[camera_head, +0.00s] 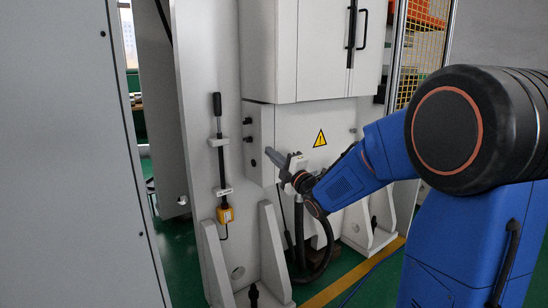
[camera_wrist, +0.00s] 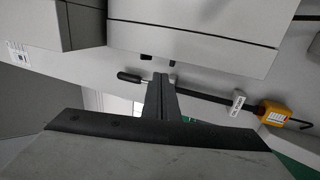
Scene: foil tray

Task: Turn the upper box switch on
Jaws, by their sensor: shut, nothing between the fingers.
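A pale grey box (camera_head: 260,133) on the machine's side carries small dark switches. The upper switch (camera_head: 247,122) sits above a second switch (camera_head: 247,139), and a dark round spot shows lower on the box. How the upper switch is set is too small to tell. My gripper (camera_head: 268,152) is shut and empty, in front of the box, to the right of and below the two switches in the head view. In the wrist view the closed fingers (camera_wrist: 160,78) point toward two small dark knobs at the edge of a pale panel; which is which I cannot tell.
A vertical black-handled rod (camera_head: 217,105) with a yellow box (camera_head: 225,214) at its lower end stands left of the switches. The rod and yellow box (camera_wrist: 274,114) also show in the wrist view. A pale cabinet (camera_head: 325,50) rises above. White brackets (camera_head: 270,248) stand below.

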